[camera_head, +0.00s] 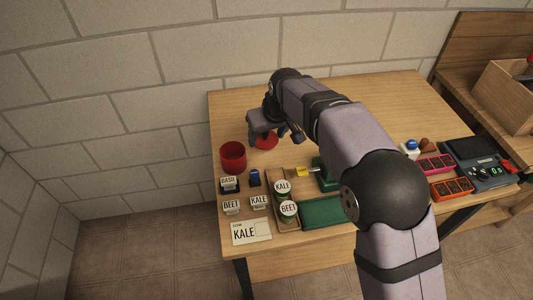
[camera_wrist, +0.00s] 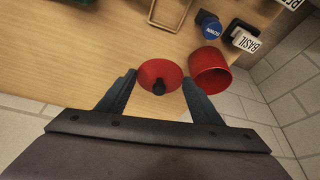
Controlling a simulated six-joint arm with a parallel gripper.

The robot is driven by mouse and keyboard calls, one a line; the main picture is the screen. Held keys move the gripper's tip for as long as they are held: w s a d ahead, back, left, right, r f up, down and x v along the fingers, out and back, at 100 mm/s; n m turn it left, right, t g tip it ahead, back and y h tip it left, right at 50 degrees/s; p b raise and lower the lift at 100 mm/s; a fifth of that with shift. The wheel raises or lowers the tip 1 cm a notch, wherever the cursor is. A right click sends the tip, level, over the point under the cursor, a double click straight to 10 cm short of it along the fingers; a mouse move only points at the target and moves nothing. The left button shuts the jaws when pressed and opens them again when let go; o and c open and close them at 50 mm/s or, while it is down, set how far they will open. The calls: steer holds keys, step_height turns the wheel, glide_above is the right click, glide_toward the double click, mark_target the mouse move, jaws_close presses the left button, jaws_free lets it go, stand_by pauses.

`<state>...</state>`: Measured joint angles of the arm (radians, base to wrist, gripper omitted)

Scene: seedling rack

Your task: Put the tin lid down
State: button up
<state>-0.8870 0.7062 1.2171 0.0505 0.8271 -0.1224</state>
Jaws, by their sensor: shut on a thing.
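The red tin lid (camera_wrist: 160,72), a round disc with a dark knob, is between my gripper's fingertips (camera_wrist: 158,78) in the wrist view. My gripper is shut on it. In the camera_head view the red lid (camera_head: 266,142) shows below my gripper (camera_head: 268,134), over the back left of the table. The open red tin (camera_head: 233,157) stands to the left; it also shows in the wrist view (camera_wrist: 208,72), right of the lid. I cannot tell how high the lid is above the table.
A blue-topped pot (camera_head: 254,178) and label holders (camera_head: 230,185) stand in front of the tin. Bare tabletop (camera_head: 235,112) lies behind the tin.

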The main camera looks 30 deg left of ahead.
mark_target(265, 158)
steer(key=shift+f+p, duration=0.7)
steer(key=shift+f, duration=3.1)
steer(key=shift+f, duration=0.2)
steer(key=o, duration=0.7)
steer(key=shift+o, duration=0.2)
steer(key=shift+r, duration=0.25)
steer(key=b+v, duration=0.2)
steer(key=v, duration=1)
